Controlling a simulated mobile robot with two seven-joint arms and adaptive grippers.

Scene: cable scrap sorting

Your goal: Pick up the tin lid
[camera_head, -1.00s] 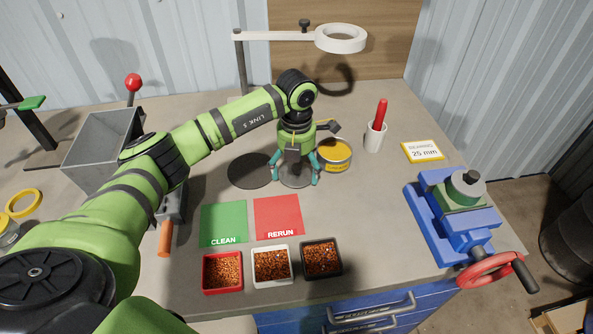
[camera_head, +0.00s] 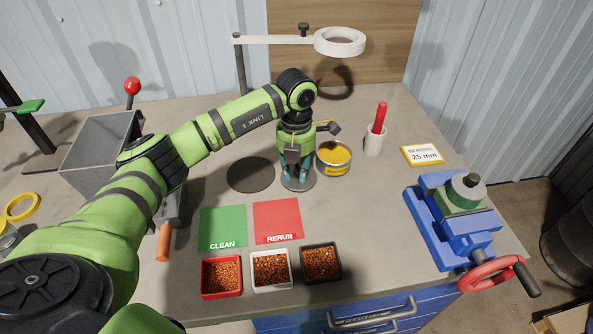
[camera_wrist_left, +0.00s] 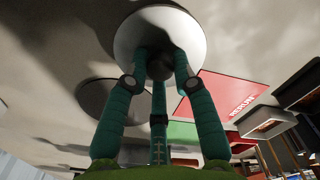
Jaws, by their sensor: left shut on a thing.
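The tin lid (camera_head: 308,184) is a round grey disc under my left gripper (camera_head: 297,177), beside the open tin. In the left wrist view the lid (camera_wrist_left: 185,30) shows as a pale disc with a dark knob (camera_wrist_left: 160,66) at its middle. The three teal fingers of the left gripper (camera_wrist_left: 160,72) are shut around that knob. The lid looks flat at the bench top; I cannot tell whether it touches it. My right gripper is not in view.
A dark round patch (camera_head: 250,174) lies left of the lid. Green CLEAN (camera_head: 222,225) and red RERUN (camera_head: 277,218) mats and several granule trays (camera_head: 221,294) are in front. A cup (camera_head: 374,142) with a red handle and a blue vise (camera_head: 428,218) stand right.

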